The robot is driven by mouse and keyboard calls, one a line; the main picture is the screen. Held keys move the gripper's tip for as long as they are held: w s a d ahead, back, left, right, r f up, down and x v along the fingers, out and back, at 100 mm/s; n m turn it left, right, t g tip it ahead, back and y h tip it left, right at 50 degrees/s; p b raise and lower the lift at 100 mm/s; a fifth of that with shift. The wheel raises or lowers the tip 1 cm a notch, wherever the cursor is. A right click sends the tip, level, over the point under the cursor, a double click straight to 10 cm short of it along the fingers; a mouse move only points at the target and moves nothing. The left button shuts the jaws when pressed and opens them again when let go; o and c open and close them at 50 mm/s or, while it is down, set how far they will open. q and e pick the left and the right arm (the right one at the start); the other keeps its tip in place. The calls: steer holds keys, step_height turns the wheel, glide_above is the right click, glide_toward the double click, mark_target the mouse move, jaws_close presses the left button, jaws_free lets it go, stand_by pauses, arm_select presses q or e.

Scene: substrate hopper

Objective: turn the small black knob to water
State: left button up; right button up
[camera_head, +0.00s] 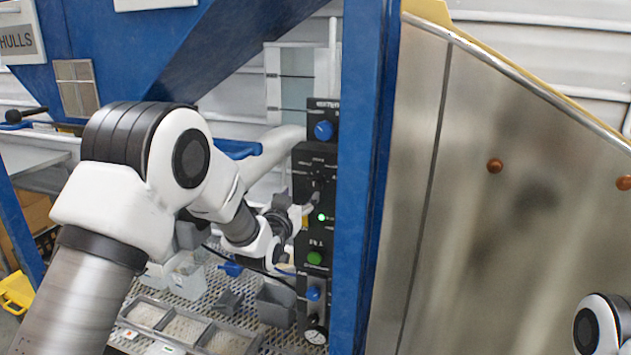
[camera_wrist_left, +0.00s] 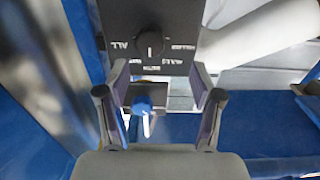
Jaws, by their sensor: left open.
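The small black knob (camera_wrist_left: 150,45) is on a black panel at the top of the left wrist view. A white mark shows on its face, and white labels surround it. "ALL" is readable on the picture's left; the other labels are too small to read surely. My left gripper (camera_wrist_left: 161,76) is open and empty, its two fingers spread below the knob in that view, not closed on it. In the head view the left gripper (camera_head: 305,208) is beside the black control panel (camera_head: 314,160), and the knob is hard to make out there. My right gripper is out of view.
A blue knob (camera_head: 323,130) is above on the column, with a lit green light (camera_head: 321,217), a green button (camera_head: 314,258) and another blue knob (camera_head: 313,293) below. A blue post (camera_head: 362,180) stands close on the right. A grey bin (camera_head: 276,303) is below.

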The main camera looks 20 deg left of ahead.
mark_target(313, 188)
arm_select(q)
steer(key=w, duration=0.2)
steer(key=w+d+p, duration=0.1)
steer(key=w, duration=0.1)
steer(key=w+d, duration=0.1)
steer(key=w, duration=0.1)
steer(key=shift+w+d+f+p, duration=0.15)
steer(key=shift+w+f+p, duration=0.1)
steer(key=shift+p, duration=0.1)
steer(key=shift+s+a+r, duration=0.1)
steer(key=shift+s+a, duration=0.2)
steer(key=shift+a, duration=0.35)
steer(key=shift+c, duration=0.6)
steer(key=shift+w+d, duration=0.1)
steer(key=shift+d, duration=0.15)
steer(key=c, duration=1)
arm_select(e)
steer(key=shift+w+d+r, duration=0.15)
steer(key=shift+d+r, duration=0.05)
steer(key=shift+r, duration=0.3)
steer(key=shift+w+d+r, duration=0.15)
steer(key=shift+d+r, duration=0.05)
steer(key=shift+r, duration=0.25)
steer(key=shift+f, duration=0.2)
